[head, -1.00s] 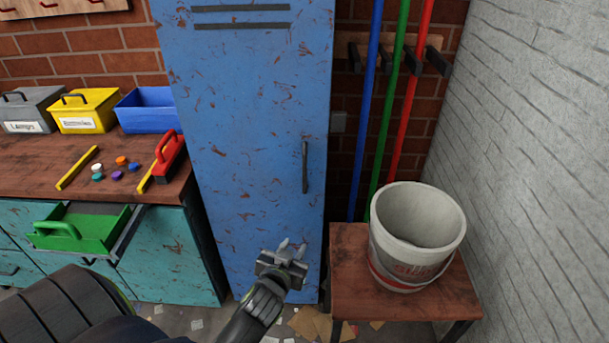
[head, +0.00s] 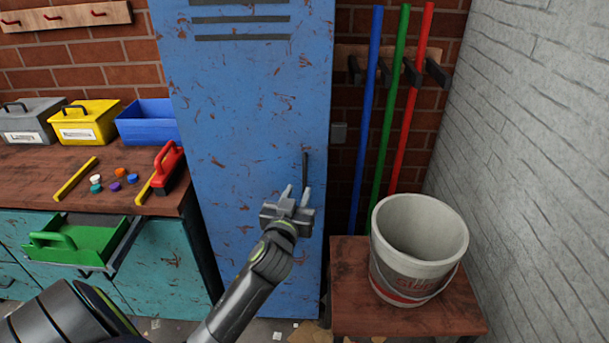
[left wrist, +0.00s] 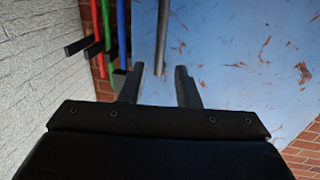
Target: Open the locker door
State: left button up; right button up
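The blue locker door (head: 240,130) is shut, with worn, scratched paint and dark vent slots near its top. Its dark vertical handle (head: 305,167) is on the right side of the door. My left gripper (head: 297,191) is open in front of the door, at the handle's lower end, which it partly hides. In the left wrist view, the handle (left wrist: 163,35) reaches down towards the gap between the open fingers (left wrist: 160,85). I cannot tell whether they touch it. My right gripper is out of view.
A small wooden table (head: 410,318) with a white bucket (head: 418,275) stands right of the locker. Blue, green and red poles (head: 400,95) hang behind it. At left, a workbench (head: 50,180) has an open drawer holding a green tray (head: 85,245).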

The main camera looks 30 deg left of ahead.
aim_at(304, 177)
pick_arm(q)
jog(key=x, duration=0.8)
jog(key=shift+c, duration=0.4)
jog(key=shift+s, duration=0.1)
grip_shut()
